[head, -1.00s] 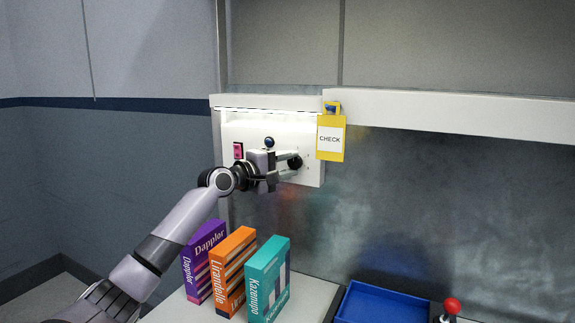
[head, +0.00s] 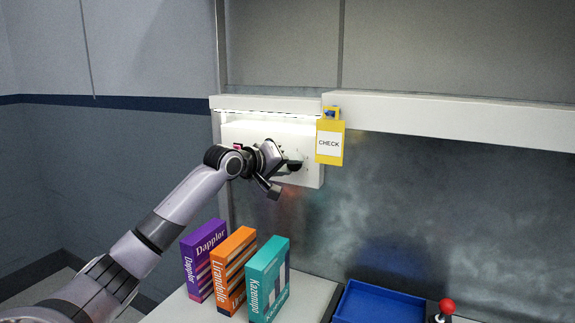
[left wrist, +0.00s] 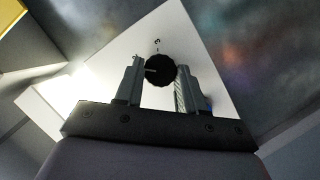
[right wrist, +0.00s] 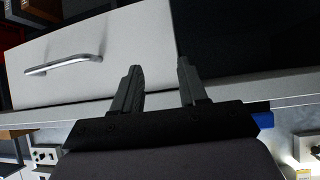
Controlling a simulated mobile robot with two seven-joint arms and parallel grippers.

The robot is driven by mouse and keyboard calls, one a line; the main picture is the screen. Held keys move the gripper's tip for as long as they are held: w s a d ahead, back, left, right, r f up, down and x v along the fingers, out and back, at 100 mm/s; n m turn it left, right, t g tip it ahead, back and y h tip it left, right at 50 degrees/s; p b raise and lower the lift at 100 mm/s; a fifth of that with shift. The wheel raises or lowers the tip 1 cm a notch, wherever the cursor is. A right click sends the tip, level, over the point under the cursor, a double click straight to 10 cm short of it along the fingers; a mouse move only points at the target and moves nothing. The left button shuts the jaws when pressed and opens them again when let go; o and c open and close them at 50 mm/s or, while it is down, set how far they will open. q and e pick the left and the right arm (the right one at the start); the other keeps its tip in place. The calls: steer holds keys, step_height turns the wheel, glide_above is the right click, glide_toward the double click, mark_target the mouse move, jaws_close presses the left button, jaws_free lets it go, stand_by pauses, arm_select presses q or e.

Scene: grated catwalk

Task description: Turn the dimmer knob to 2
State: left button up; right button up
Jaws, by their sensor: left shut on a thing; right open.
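The dimmer knob (left wrist: 160,69) is a black, ridged dial with a pale pointer line, on a white panel (head: 312,175). A small mark, too small to read surely, shows beside it in the left wrist view. In the head view the knob (head: 294,165) is partly hidden by my gripper. My left gripper (head: 285,167) is shut on the knob, its fingers on both sides of it (left wrist: 159,80), and it is rolled at a tilt. My right gripper (right wrist: 160,75) is open and empty, in front of a white drawer front with a metal handle.
A yellow CHECK tag (head: 330,140) hangs just right of the panel. Purple (head: 205,258), orange (head: 233,270) and teal (head: 267,280) boxes stand on the counter below my left arm. A blue tray (head: 380,304) and a red-topped joystick (head: 446,306) are at right.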

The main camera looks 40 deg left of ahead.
arm_select(q)
steer(key=shift+d+r+m+g+y, duration=0.1)
steer(key=shift+m+g+y, duration=0.4)
steer(key=shift+m, duration=0.6)
steer(key=o, duration=1)
steer(key=shift+o, duration=0.2)
steer(key=shift+s, duration=0.1)
steer(key=b+v, duration=0.2)
steer(key=v, duration=0.5)
steer(key=shift+b, duration=0.35)
